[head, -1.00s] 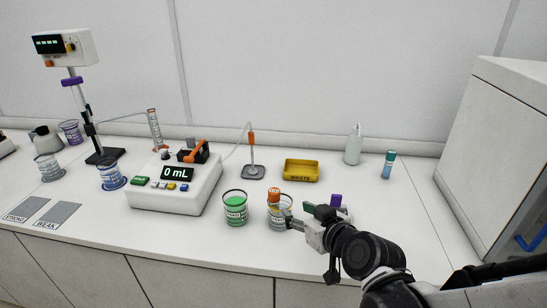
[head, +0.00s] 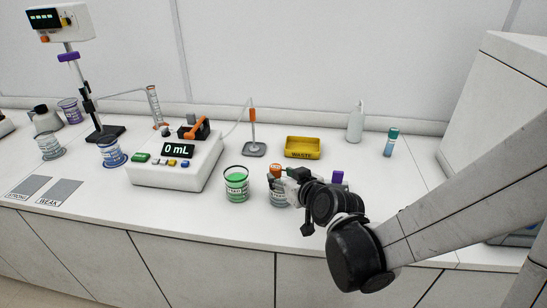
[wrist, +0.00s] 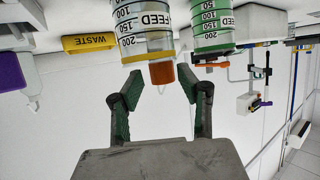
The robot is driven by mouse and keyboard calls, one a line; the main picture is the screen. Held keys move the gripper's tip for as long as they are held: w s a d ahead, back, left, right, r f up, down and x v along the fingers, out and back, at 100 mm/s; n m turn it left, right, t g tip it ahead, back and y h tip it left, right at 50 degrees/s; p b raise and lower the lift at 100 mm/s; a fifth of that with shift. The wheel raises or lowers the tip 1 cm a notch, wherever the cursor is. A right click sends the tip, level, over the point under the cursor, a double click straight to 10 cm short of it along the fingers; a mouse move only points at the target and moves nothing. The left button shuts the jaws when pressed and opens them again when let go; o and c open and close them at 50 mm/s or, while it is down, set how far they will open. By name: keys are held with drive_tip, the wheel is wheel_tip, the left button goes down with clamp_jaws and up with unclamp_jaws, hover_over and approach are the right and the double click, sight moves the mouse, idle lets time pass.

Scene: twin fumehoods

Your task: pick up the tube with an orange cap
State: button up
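The orange cap (head: 275,169) tops a tube standing in a yellow-rimmed beaker (head: 278,199). In the wrist view, which is upside down, the orange cap (wrist: 161,73) lies just beyond and between the fingertips, below the FEED beaker's rim (wrist: 147,57). The tube's body is hard to make out inside the beaker. My gripper (wrist: 160,88) is open, with green pads on both fingers and nothing between them. In the head view my gripper (head: 292,181) is at the right of the cap, near its height, and partly hides the beaker.
A green beaker (head: 236,185) stands close on the left. A yellow WASTE tray (head: 302,147) is behind. A purple object (head: 337,177) stands behind my arm. A teal-capped tube (head: 391,142) and a bottle (head: 355,122) are at the back right. The pump (head: 175,165) is further left.

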sight(278, 173)
drive_tip(key=shift+x, duration=2)
drive_tip(key=shift+a+r, duration=0.1)
drive_tip(key=shift+r, duration=0.1)
drive_tip(key=shift+c, duration=0.3)
clamp_jaws()
